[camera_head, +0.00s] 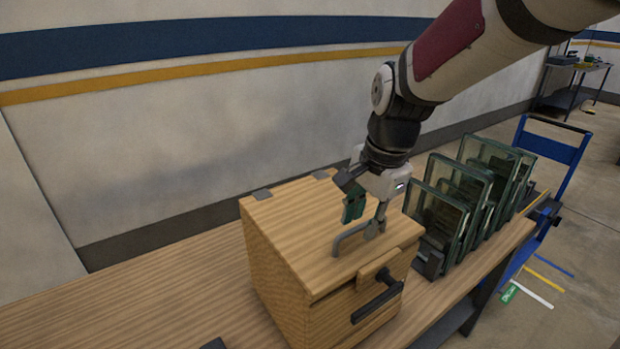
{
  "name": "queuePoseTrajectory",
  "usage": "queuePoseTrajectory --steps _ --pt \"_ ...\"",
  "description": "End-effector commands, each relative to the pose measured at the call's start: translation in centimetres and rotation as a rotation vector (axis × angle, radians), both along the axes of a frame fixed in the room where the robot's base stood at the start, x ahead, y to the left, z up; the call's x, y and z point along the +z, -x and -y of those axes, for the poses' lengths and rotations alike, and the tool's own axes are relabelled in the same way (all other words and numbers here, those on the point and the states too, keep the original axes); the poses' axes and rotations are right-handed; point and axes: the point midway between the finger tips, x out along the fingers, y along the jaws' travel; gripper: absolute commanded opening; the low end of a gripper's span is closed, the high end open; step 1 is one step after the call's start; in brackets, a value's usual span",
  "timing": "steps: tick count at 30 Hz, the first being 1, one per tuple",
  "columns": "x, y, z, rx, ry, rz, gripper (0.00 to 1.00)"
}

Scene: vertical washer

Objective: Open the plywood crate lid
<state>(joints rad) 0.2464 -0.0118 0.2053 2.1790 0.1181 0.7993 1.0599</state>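The plywood crate (275,275) stands on the wooden bench, with its lid (290,215) lying flat and closed. Two grey hinges show along the lid's back edge. A grey bar handle (345,238) stands up from the lid near its front. A wooden block and a dark handle-like fitting (377,297) are on the front face. My gripper (365,214) is above the front part of the lid, pointing down, its fingers apart. One fingertip is close to the right end of the bar handle; I cannot tell whether they touch. Nothing is visibly held.
Several glass panels (455,205) stand in a rack right of the crate, close to my gripper. The wooden bench (165,300) is clear at left. A wall runs behind it. A blue cart (560,150) and a dark shelf table (575,80) stand farther right.

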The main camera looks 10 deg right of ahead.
Motion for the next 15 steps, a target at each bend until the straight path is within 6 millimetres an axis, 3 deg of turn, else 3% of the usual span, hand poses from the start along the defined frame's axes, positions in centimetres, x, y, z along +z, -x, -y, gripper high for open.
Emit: queuePoseTrajectory --steps 8,12,15 --pt "-0.14 -0.02 -0.01 0.0 0.0 0.0 0.3" --pt "-0.12 -0.01 -0.01 0.0 0.0 0.0 0.0" --pt "-0.11 -0.01 0.0 0.0 0.0 0.0 0.0"
